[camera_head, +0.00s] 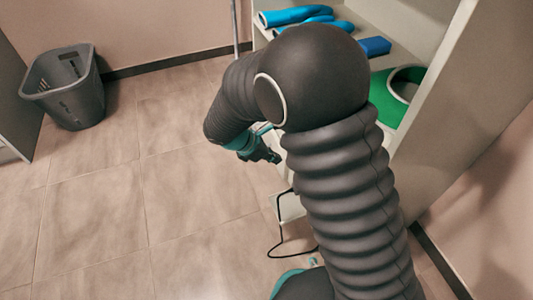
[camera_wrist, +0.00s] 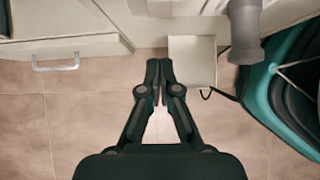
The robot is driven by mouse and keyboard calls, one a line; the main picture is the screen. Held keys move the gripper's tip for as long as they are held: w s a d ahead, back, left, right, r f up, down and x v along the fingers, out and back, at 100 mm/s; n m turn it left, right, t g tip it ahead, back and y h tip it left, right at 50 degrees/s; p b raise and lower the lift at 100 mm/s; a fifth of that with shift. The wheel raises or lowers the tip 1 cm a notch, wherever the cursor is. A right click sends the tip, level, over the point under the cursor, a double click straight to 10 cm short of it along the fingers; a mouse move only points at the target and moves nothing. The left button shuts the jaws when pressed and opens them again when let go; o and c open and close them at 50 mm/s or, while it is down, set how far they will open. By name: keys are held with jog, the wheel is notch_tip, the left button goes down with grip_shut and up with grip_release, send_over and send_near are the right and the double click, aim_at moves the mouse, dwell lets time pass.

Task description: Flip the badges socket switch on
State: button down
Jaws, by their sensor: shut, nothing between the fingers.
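My gripper (camera_wrist: 159,70) is shut and empty in the wrist view, its two fingertips together just left of a pale square box-like panel (camera_wrist: 192,62). In the head view my gripper (camera_head: 270,157) is small and partly hidden by my arm. A pale panel (camera_head: 291,207) with a black cable shows below it there, beside my arm. I cannot make out a socket switch or a badges label in either view; my arm hides much of the counter.
A white drawer front with a metal handle (camera_wrist: 56,66) is left of the gripper. A shelf unit (camera_head: 447,98) at the right holds blue rolled items (camera_head: 292,15), a blue box (camera_head: 376,47) and a green mat (camera_head: 383,99). A grey basket (camera_head: 65,88) stands on open tiled floor.

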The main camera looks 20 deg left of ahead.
jog(key=w+d+f+b, duration=0.1)
jog(key=w+d+f, duration=0.2)
jog(key=d, duration=0.1)
jog(key=shift+w+d, duration=0.25)
jog(key=shift+d, duration=0.1)
